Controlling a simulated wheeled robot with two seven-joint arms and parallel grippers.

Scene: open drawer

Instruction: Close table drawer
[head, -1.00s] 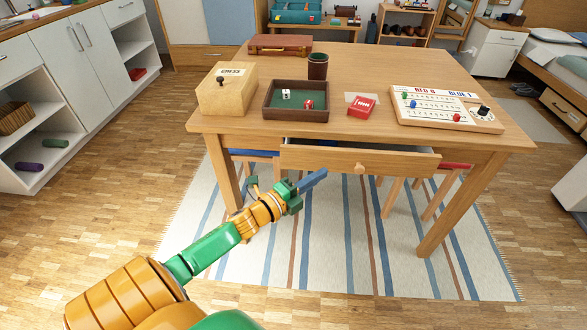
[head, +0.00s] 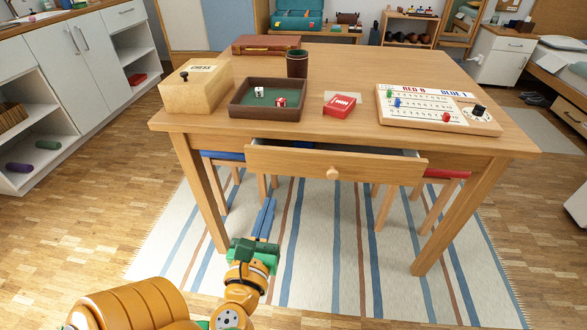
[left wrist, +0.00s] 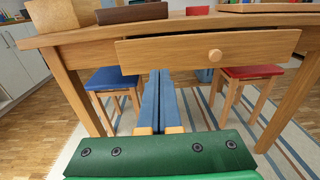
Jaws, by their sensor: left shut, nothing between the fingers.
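The wooden table (head: 345,60) has a drawer (head: 290,164) in its front that stands open, pulled out toward me. The drawer's round wooden knob (head: 333,173) sits at the middle of its front; it also shows in the left wrist view (left wrist: 215,55). My left gripper (head: 265,216) is shut and empty, with its blue fingers together. It is below and in front of the drawer, left of the knob, and touches nothing that I can see. In the left wrist view the fingers (left wrist: 153,100) point toward the space under the drawer front (left wrist: 200,53). My right gripper is not in view.
On the table are a chess box (head: 197,88), a dice tray (head: 268,112), a dark cup (head: 297,64), a red card box (head: 340,106) and a scoreboard (head: 425,110). Stools with blue (head: 222,156) and red (head: 447,175) seats stand underneath. The striped rug in front is clear.

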